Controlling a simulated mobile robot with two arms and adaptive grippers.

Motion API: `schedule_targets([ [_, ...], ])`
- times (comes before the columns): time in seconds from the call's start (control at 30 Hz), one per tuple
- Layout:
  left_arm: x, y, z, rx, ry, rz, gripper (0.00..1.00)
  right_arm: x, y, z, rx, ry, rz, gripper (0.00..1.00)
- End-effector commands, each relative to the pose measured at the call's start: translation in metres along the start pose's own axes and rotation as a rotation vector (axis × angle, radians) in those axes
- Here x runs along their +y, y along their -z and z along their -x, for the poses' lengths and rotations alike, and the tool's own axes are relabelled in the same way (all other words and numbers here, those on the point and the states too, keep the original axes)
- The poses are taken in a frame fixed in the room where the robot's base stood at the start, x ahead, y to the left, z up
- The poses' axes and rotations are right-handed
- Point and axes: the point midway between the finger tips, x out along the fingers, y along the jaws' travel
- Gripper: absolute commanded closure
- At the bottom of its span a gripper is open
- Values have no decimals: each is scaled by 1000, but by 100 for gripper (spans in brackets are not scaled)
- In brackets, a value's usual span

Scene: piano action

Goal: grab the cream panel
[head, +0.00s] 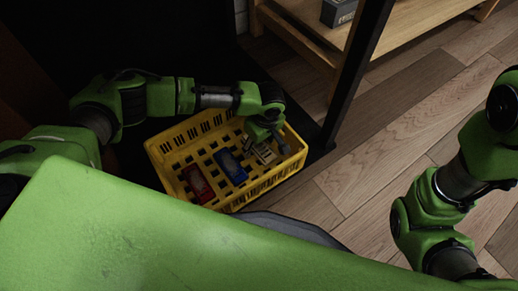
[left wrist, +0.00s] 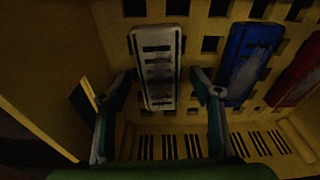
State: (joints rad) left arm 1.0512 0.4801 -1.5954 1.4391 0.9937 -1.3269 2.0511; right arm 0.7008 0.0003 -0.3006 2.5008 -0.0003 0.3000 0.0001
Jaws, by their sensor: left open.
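The cream panel (head: 264,153) lies in the yellow crate (head: 183,149), near its right end. In the left wrist view the cream panel (left wrist: 158,65) is a pale slab with dark slots, its near end toward me. My left gripper (head: 263,138) is over the right part of the crate, partly covering the panel in the head view. In the left wrist view its open fingers (left wrist: 160,78) stand on either side of the panel's near part, with gaps visible at both sides. Whether they are level with the panel is hard to tell. My right gripper is out of view.
A blue panel (head: 231,166) and a red panel (head: 198,184) lie in the crate to the left of the cream one. The slotted crate walls surround them. A wooden table (head: 402,35) stands behind a dark post (head: 358,70). Wooden floor is clear at the right.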

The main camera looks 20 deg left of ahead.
Motion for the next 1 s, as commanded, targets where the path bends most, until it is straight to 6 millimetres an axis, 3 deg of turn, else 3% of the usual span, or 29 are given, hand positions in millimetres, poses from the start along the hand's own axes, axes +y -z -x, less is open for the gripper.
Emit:
schedule_targets([
  [0.1, 0, 0, 1, 0, 0, 0, 42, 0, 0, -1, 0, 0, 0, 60],
  [0.3, 0, 0, 1, 0, 0, 0, 87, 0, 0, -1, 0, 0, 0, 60],
  [0.67, 0, 1, 6, 0, -1, 0, 87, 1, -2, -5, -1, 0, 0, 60],
  [1.0, 0, 9, 61, -1, -1, 1, 87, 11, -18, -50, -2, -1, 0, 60],
])
